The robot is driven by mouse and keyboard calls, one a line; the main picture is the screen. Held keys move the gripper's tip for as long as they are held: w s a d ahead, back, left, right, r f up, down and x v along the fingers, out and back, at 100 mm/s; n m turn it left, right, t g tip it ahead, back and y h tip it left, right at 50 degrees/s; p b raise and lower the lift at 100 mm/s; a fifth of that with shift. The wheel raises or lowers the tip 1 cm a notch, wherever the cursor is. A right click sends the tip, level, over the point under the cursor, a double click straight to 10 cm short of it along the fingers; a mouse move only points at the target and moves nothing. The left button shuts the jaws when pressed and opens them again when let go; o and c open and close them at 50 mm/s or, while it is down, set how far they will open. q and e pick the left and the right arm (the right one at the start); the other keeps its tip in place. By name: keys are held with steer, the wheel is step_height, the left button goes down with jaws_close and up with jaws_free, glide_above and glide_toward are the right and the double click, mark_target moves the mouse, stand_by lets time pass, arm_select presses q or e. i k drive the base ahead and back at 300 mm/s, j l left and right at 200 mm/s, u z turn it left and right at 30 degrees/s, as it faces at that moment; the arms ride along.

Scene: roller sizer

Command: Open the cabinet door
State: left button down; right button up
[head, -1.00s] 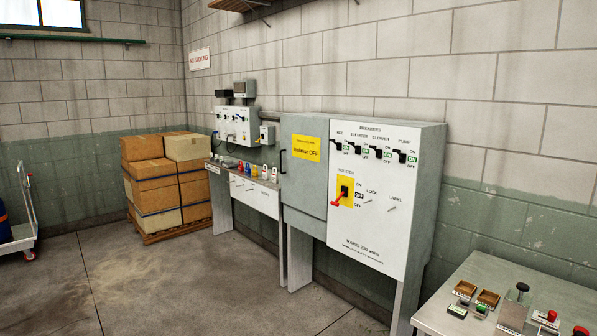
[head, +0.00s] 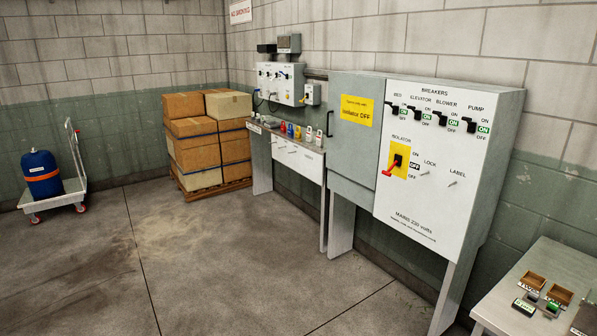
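The grey cabinet door (head: 354,140) is on the left half of the wall cabinet and looks shut. It bears a yellow label (head: 357,110) and a dark vertical handle (head: 329,123) at its left edge. To its right is the white breaker panel (head: 425,205), with several black breaker switches at ON. Its red isolator lever (head: 393,166) sits on a yellow plate, with OFF showing beside it. Neither of my grippers is in view.
A workbench (head: 285,150) with padlock-like items stands left of the cabinet. Stacked boxes (head: 195,148) on a pallet fill the corner. A cart (head: 58,198) carries a blue drum. A metal table (head: 545,262) is at lower right. The floor before the cabinet is clear.

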mark_target(356, 103)
steer(key=i+u, duration=0.35)
steer(key=i, duration=2.1)
